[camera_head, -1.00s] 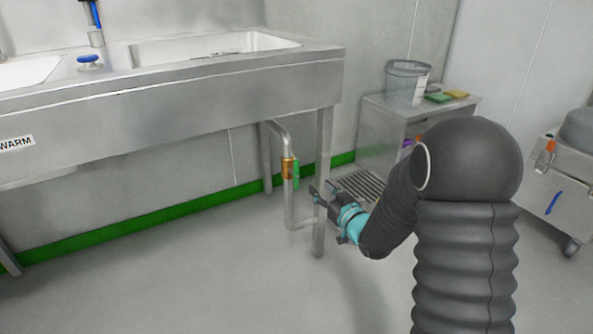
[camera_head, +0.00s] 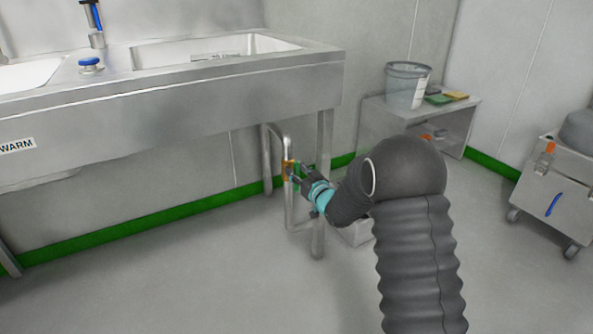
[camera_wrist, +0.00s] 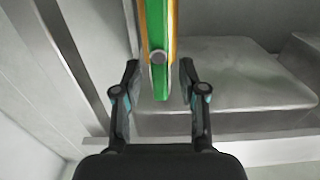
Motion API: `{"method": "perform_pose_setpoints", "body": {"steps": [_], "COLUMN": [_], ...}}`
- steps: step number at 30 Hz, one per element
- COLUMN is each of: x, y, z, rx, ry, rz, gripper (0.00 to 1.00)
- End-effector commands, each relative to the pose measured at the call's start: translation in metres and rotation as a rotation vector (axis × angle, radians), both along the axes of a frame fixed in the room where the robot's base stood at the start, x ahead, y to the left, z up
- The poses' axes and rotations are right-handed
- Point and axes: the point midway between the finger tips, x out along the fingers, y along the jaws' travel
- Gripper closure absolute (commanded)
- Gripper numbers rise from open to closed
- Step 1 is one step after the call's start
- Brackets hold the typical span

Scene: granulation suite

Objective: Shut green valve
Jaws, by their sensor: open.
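The green valve handle (camera_wrist: 157,40) hangs down along its brass valve body (camera_wrist: 172,25) in the wrist view. Its lower end lies between the two fingers of my gripper (camera_wrist: 160,82), with a gap on each side. In the head view my gripper (camera_head: 293,172) is at the brass valve (camera_head: 287,168) on the pipe under the sink. The fingers are open and hold nothing. The handle is mostly hidden behind the gripper in the head view, with some green showing beside the fingers.
The steel sink (camera_head: 180,110) overhangs the valve. A sink leg (camera_head: 319,235) stands just right of the pipe (camera_head: 289,213). A wheeled cart (camera_head: 545,205) stands far right. The floor in front is clear.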

Motion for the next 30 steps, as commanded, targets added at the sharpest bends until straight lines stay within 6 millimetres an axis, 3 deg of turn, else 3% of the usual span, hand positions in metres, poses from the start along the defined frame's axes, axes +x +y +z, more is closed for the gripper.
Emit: {"method": "perform_pose_setpoints", "body": {"steps": [12,17,30], "x": [0.0063,0.0062,0.0069], "y": [0.0043,0.0042,0.0030], "z": [-0.0003,-0.0002,-0.0005], "rx": [-0.001,-0.001,0.037], "ry": [0.001,0.001,0.025], "rz": [-0.001,-0.001,-0.001], "gripper": [0.58,0.98,1.00]}}
